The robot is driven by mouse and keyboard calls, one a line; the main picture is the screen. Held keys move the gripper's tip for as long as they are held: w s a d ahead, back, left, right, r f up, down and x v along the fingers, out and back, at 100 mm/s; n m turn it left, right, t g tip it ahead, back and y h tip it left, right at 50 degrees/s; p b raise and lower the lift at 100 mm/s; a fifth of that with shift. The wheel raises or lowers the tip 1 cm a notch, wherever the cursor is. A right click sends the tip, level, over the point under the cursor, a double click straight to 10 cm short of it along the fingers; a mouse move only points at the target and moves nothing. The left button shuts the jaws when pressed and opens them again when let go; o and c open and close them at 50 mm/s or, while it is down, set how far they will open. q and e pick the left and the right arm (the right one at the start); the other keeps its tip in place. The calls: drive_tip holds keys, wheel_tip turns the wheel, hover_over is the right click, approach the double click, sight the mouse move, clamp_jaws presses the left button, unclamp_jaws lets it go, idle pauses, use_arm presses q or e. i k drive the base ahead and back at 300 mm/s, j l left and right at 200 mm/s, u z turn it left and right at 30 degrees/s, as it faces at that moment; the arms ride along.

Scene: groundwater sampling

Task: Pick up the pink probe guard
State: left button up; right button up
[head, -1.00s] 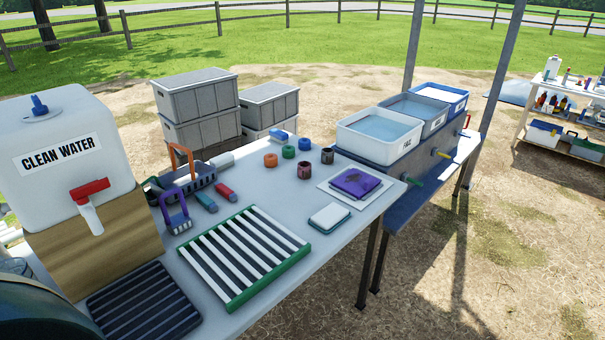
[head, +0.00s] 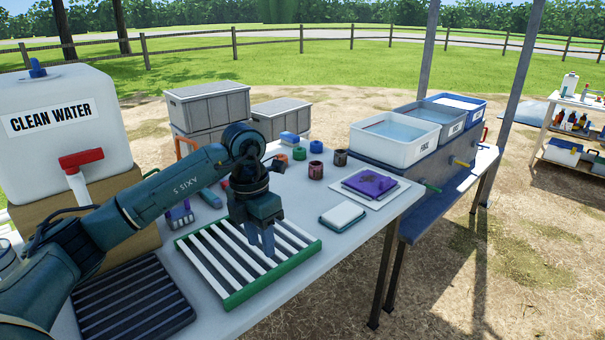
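A small pink piece (head: 224,184), which looks like the pink probe guard, lies on the white table beside a blue-grey piece (head: 210,197). It is mostly hidden behind my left arm and gripper. My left gripper (head: 261,249) points down over the green-edged slatted rack (head: 228,302), nearer to me and to the right of the pink piece. Its two fingers appear a little apart, with nothing seen between them. My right gripper is not in view.
A clean water tank (head: 65,125) stands at the left, with a dark ribbed mat (head: 135,310) in front. Coloured rings and dark red cups (head: 316,171) stand behind the gripper. A purple cloth (head: 369,183) and a white pad (head: 342,215) lie to the right.

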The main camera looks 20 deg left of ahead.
sight(315, 168)
drive_tip(key=i+l+u, duration=0.15)
drive_tip(key=i+u, duration=0.3)
drive_tip(key=i+l+u, duration=0.2)
drive_tip(key=u, duration=0.25)
drive_tip(key=i+l+u, duration=0.1)
drive_tip(key=i+l, duration=0.15)
drive_tip(key=i+l+u, duration=0.1)
drive_tip(key=l, duration=0.3)
drive_tip(key=i+l, duration=0.55)
drive_tip(key=l, duration=0.15)
drive_tip(key=i+l, duration=0.25)
drive_tip(key=i+l+u, duration=0.1)
drive_tip(key=i+l, duration=0.15)
drive_tip(key=l, duration=0.25)
